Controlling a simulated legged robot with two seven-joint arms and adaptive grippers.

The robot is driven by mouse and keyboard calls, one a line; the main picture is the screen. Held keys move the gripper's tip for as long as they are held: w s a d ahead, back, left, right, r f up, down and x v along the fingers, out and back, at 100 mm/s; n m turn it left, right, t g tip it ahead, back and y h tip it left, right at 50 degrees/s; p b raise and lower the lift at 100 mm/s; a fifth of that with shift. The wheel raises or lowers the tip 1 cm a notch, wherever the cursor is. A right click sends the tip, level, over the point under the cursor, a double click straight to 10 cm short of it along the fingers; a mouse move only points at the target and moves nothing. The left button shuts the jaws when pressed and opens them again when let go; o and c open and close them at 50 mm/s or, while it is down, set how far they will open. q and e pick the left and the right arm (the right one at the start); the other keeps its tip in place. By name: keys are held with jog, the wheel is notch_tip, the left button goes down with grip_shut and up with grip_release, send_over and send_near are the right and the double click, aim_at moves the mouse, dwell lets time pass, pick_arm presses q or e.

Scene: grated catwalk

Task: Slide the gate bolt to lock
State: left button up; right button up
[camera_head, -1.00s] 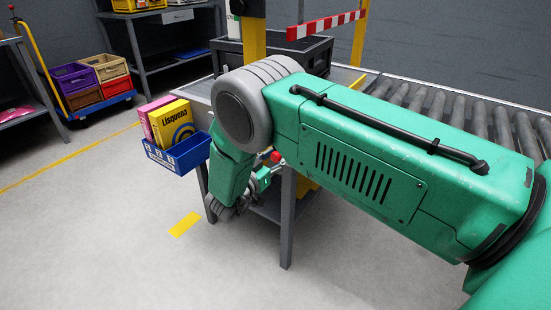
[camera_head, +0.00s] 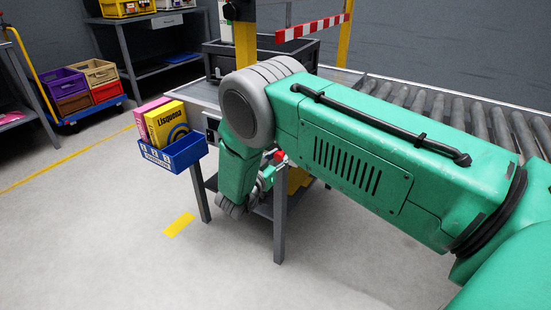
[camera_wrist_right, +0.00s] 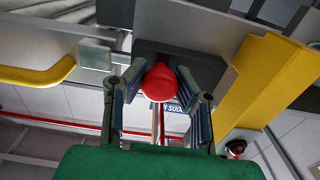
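The bolt's red round knob (camera_wrist_right: 162,84) shows in the right wrist view, in front of a dark plate (camera_wrist_right: 190,68). A pale metal bar (camera_wrist_right: 102,55) with a block at its end lies left of the knob. My right gripper (camera_wrist_right: 160,76) is open, with one finger on each side of the knob. I cannot tell whether the fingers touch it. In the head view the knob (camera_head: 279,155) is a small red spot beside my right gripper (camera_head: 268,176), which my arm largely hides. My left gripper is not in view.
Yellow posts (camera_head: 245,45) and a red-white barrier (camera_head: 312,27) stand behind my arm. A roller conveyor (camera_head: 455,112) runs to the right. A blue bin (camera_head: 176,154) with boxes sits left of my wrist. The floor at front left is clear.

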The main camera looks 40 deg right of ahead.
jog(key=shift+o, duration=1.1)
jog(key=shift+s+d+f, duration=0.25)
jog(key=shift+s+d, duration=0.05)
jog(key=shift+w+a+r, duration=0.1)
jog(key=shift+a, duration=0.25)
jog(key=shift+a+r, duration=0.1)
jog(key=shift+a, duration=0.3)
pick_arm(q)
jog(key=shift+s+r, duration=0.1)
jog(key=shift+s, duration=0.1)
pick_arm(e)
jog(key=v, duration=1.1)
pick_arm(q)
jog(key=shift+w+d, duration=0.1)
